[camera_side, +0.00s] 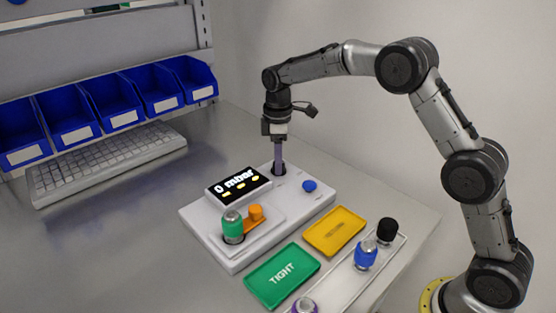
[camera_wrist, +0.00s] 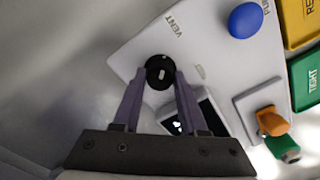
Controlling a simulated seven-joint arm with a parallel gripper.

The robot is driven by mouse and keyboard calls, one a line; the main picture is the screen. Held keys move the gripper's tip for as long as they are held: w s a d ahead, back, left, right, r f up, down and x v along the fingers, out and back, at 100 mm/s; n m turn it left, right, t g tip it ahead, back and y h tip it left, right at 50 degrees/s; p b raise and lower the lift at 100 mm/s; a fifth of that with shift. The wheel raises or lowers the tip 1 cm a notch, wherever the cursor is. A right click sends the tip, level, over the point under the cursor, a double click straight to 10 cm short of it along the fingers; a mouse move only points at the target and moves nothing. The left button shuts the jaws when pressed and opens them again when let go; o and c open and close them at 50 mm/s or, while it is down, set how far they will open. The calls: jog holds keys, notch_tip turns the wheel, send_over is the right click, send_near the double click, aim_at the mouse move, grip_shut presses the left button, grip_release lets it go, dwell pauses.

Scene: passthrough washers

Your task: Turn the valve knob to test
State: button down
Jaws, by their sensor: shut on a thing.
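The valve knob (camera_wrist: 160,66) is round and black, on the white panel near the word VENT in the wrist view. My gripper (camera_side: 279,164) points straight down at the back of the panel in the side view. Its two fingers are shut on the knob, one on each side. In the side view the fingers mostly hide the knob. A light mark shows on the knob's top, but I cannot tell its exact setting. The white test panel (camera_side: 305,207) has a black display (camera_side: 238,185) reading 0 mbar.
A blue button (camera_side: 309,186) is right of the knob. A green-topped part (camera_side: 232,225) and an orange clamp (camera_side: 256,212) sit at the panel's front. Green (camera_side: 282,275) and yellow (camera_side: 335,230) trays, and a white tray (camera_side: 343,292) with several capped parts, lie in front.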

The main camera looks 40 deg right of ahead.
jog(key=m, duration=0.8)
jog(key=shift+m, duration=0.3)
jog(key=m, duration=0.4)
jog(key=shift+d+m, duration=0.1)
jog(key=shift+m, duration=2)
jog(key=shift+c, duration=2.2)
grip_release()
jog(key=shift+r, duration=0.1)
